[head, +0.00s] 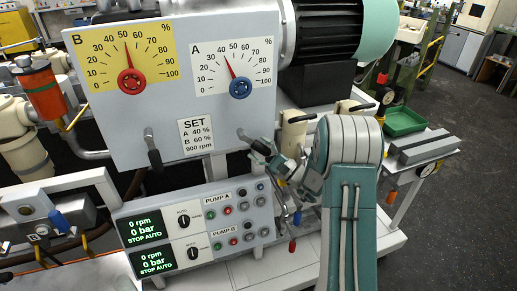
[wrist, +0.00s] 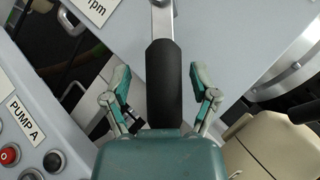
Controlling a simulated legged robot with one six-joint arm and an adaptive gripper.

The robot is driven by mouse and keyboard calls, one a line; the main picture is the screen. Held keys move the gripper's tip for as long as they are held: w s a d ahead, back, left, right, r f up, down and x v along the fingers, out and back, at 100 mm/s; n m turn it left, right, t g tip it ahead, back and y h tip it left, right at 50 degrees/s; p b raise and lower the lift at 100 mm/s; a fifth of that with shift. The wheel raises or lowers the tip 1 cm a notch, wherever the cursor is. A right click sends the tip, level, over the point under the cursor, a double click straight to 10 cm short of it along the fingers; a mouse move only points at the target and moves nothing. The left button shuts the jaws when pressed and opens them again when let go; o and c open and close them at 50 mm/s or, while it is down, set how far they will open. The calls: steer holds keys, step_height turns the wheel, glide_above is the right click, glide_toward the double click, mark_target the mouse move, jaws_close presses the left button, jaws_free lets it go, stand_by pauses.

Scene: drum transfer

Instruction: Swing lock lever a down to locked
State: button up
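Lock lever a (head: 242,134) is on the grey panel below the blue A dial. In the head view its stem slants down to the right, and its grip is largely hidden by my gripper (head: 262,155). In the wrist view the lever's black grip (wrist: 164,75) lies between the two teal fingers of my gripper (wrist: 163,85). The fingers are open, with a visible gap on each side of the grip. The grip's lower end meets the edge of my gripper's body in that view; I cannot tell whether they touch.
A second black-handled lever (head: 153,150) hangs down below the B dial. The pump control box (head: 195,232) stands below and left of my gripper. A cream-coloured part (head: 293,130) is close on the right; a cream body (wrist: 265,150) also shows in the wrist view.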

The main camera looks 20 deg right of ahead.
steer(key=shift+d, duration=0.1)
steer(key=shift+s+d+f, duration=0.1)
steer(key=shift+d, duration=0.05)
steer(key=s+d, duration=0.8)
steer(key=s, duration=0.1)
steer(key=shift+s+f, duration=0.25)
steer(key=shift+s, duration=0.1)
steer(key=shift+r, duration=0.15)
steer(key=c, duration=0.6)
steer(key=shift+w+a+r+n+g, duration=0.15)
steer(key=shift+r+n+g, duration=0.25)
steer(key=shift+n, duration=0.2)
jaws_close()
step_height(320, 180, up, 8)
steer(key=s+d+n+g+h, duration=0.2)
steer(key=n+g+h, duration=0.2)
steer(key=n+h, duration=0.65)
steer(key=w+a+f+n+y, duration=0.1)
steer(key=w+a+f, duration=0.5)
steer(key=w, duration=0.3)
steer(key=shift+w+a+f, duration=0.2)
steer(key=shift+w+a, duration=0.15)
steer(key=shift+a, duration=0.2)
